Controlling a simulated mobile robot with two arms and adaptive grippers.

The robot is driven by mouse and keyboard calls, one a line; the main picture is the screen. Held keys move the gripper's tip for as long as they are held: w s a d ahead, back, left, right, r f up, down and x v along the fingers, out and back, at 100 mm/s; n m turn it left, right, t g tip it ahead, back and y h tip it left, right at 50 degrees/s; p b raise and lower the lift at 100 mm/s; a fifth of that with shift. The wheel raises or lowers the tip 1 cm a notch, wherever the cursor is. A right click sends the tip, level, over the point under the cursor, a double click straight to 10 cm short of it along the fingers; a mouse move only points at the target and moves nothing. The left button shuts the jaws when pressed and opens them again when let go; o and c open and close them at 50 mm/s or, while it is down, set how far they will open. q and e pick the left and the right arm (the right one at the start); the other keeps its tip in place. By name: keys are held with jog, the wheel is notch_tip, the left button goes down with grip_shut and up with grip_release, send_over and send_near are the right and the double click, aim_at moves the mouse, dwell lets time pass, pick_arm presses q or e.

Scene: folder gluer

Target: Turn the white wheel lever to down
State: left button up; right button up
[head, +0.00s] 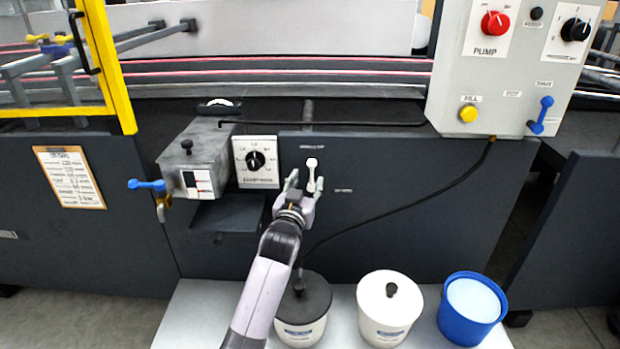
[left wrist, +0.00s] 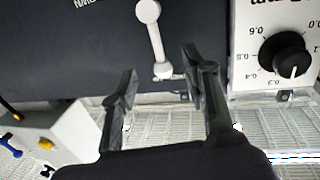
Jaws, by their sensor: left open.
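The white lever (head: 311,172) sits on the dark front panel of the machine and stands about upright in the head view. It also shows in the left wrist view (left wrist: 155,38), which looks upside down, with its round hub at the top edge and its narrower end lower down. My left gripper (head: 304,184) is open in front of the lever, with one finger on each side of it. In the left wrist view the two fingertips (left wrist: 157,73) straddle the lever's narrow end with gaps; contact cannot be told. My right gripper is out of view.
A white dial plate (head: 254,162) and a grey box with a blue lever (head: 147,184) are left of the white lever. A black cable (head: 420,201) hangs at right. Below stand a black-lidded pot (head: 303,323), a white pot (head: 384,324) and a blue bucket (head: 457,327).

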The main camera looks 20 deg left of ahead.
aim_at(311, 170)
pick_arm(q)
jog(key=shift+w+a+b, duration=0.2)
jog(key=shift+w+b, duration=0.15)
jog(key=shift+w, duration=1.95)
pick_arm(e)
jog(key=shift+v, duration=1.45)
pick_arm(q)
jog(key=shift+c, duration=0.5)
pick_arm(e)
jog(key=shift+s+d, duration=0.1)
pick_arm(q)
grip_shut()
